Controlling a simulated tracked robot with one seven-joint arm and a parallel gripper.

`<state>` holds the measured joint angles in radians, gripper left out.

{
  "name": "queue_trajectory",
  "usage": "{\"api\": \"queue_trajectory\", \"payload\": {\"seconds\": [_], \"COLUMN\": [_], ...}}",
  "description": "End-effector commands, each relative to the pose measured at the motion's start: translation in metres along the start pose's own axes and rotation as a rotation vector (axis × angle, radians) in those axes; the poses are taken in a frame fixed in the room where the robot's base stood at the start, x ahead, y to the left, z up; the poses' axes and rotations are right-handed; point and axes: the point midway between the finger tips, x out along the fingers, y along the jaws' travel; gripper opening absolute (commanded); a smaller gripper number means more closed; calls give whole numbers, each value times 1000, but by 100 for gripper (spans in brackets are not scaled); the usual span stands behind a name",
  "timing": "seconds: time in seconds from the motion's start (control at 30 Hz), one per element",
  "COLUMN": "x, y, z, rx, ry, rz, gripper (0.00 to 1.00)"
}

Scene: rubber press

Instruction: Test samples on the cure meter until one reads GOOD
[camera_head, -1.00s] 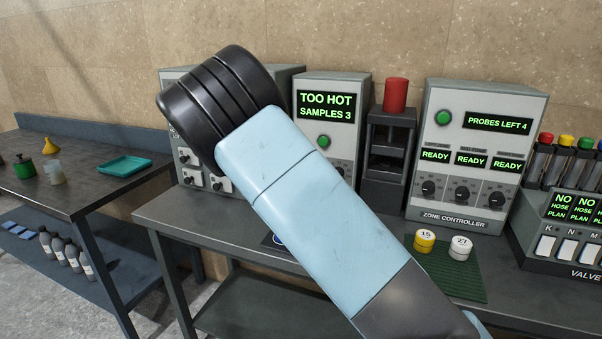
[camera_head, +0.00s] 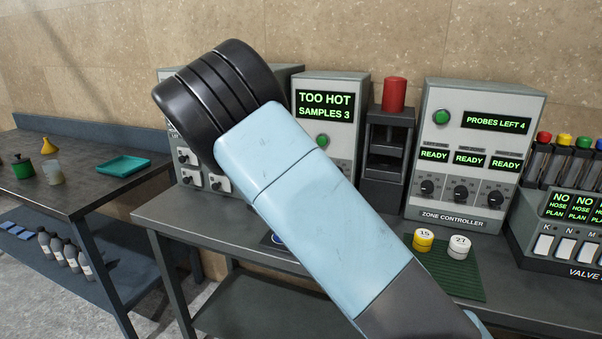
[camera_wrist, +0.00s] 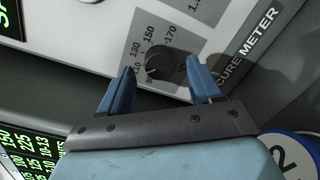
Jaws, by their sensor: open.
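The cure meter (camera_head: 345,85) stands on the middle bench, its screen reading TOO HOT, SAMPLES 3. In the wrist view its grey face (camera_wrist: 215,35) shows a dark knob (camera_wrist: 158,62) with a temperature scale. My gripper (camera_wrist: 160,78) is open, one blue finger on each side of the knob in the picture; whether they touch it I cannot tell. In the head view my arm hides the gripper and part of the meter. A yellow sample marked 15 (camera_head: 423,240) and a white sample marked 27 (camera_head: 459,247) sit on a green mat (camera_head: 455,279).
A press with a red top (camera_head: 389,130) stands right of the meter, then the zone controller (camera_head: 470,150), showing PROBES LEFT 4 and READY. A valve unit (camera_head: 560,240) is at far right. A blue-and-white numbered disc (camera_wrist: 293,155) shows at lower right. A teal tray (camera_head: 124,165) lies on the left bench.

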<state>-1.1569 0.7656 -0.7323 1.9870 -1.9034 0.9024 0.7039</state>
Motion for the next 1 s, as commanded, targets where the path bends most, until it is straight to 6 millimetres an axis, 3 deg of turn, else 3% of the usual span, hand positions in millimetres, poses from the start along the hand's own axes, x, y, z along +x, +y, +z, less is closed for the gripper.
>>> {"api": "queue_trajectory", "payload": {"seconds": [0.53,0.73,1.0], "x": [-101,-118,-122], "y": [0,-1,-1], "z": [-2,-2,-2], "rx": [-2,-2,-2], "ry": [3,2,1], "rz": [0,-1,-1], "gripper": [64,64,64]}}
